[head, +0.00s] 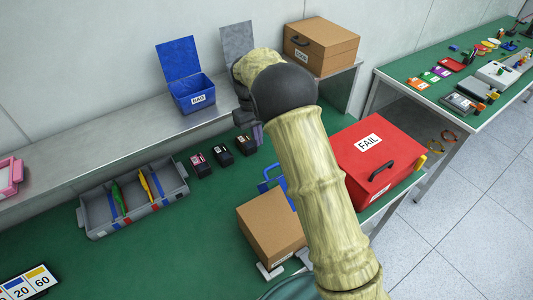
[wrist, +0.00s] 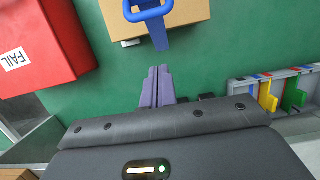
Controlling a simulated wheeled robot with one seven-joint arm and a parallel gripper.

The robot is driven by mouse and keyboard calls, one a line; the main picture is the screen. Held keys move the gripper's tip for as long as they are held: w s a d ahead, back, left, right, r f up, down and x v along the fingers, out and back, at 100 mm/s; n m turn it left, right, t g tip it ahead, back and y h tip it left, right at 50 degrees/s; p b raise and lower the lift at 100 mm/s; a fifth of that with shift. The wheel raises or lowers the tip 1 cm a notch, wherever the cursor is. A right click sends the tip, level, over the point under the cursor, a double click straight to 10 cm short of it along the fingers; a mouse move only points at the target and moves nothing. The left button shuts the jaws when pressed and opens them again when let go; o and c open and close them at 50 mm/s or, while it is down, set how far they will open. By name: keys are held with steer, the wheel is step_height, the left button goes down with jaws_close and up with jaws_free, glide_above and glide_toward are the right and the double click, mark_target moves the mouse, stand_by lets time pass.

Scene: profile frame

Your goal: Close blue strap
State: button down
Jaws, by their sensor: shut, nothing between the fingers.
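The blue strap (head: 268,180) shows in the head view at the far side of a small cardboard box (head: 268,222), partly hidden behind my arm. In the wrist view the blue strap (wrist: 150,12) appears at the top edge as a looped handle, with a flat blue tab pointing from the box (wrist: 185,12) towards my fingers. My gripper (wrist: 157,70) has purple fingers pressed together, empty, just short of the tab's end and apart from it in the picture. In the head view only a bit of the purple fingers (head: 258,135) shows behind my wrist.
A red FAIL box (head: 372,160) stands right of the cardboard box. A grey tray (head: 133,200) with coloured dividers and several small black bins (head: 222,153) lie to the left. A raised metal shelf (head: 120,150) runs behind.

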steer(key=s+d+f+p, duration=0.2)
steer(key=s+f+p, duration=0.1)
steer(key=s+f, duration=0.1)
steer(key=shift+d, duration=0.4)
steer(key=shift+s, duration=0.1)
steer(key=shift+d+f+b, duration=0.1)
steer(key=shift+d+b, duration=0.05)
steer(key=shift+b, duration=0.15)
